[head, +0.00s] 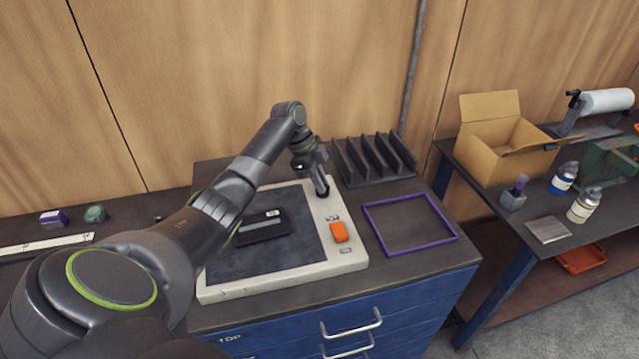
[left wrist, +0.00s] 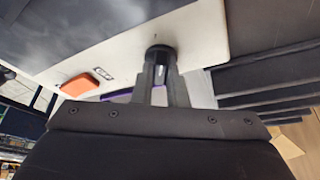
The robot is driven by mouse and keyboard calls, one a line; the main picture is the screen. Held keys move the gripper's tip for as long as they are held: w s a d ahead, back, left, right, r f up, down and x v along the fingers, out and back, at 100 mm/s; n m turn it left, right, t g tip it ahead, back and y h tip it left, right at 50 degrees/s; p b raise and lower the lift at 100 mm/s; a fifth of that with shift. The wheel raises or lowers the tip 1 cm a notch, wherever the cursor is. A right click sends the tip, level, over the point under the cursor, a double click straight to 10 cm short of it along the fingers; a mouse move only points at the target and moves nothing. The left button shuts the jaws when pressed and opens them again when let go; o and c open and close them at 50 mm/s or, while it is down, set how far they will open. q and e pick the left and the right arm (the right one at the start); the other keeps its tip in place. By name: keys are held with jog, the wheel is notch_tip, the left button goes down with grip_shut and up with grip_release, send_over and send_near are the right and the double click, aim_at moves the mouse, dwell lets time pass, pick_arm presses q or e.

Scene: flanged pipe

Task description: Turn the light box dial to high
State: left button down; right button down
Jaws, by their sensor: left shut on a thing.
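The light box (head: 290,281) is a pale slab with a dark panel, lying on the blue cabinet's top. Its dial (left wrist: 160,53) is a round black knob near the far right corner of the box. My left gripper (head: 322,190) points down at that corner and is shut on the dial; the wrist view shows both fingers (left wrist: 158,78) on it. The dial's pointer and setting cannot be made out. An orange switch (head: 340,232) sits on the box's right border, with small labels beside it. My right gripper is not in view.
A black film-like card (head: 263,228) lies on the panel. A purple frame (head: 452,231) lies right of the box, and a black slotted rack (head: 372,180) stands behind. A second bench at right holds a cardboard box (head: 490,160) and bottles (head: 584,206).

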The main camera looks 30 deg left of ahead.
pick_arm(q)
jog(key=shift+d, duration=0.1)
dwell(0.3)
jog(key=c, duration=1.4)
grip_release()
jog(key=shift+c, duration=0.2)
jog(key=shift+a+r, duration=0.2)
jog(key=shift+r, duration=0.05)
jog(key=v, duration=1.6)
jog(key=shift+r+b, duration=0.4)
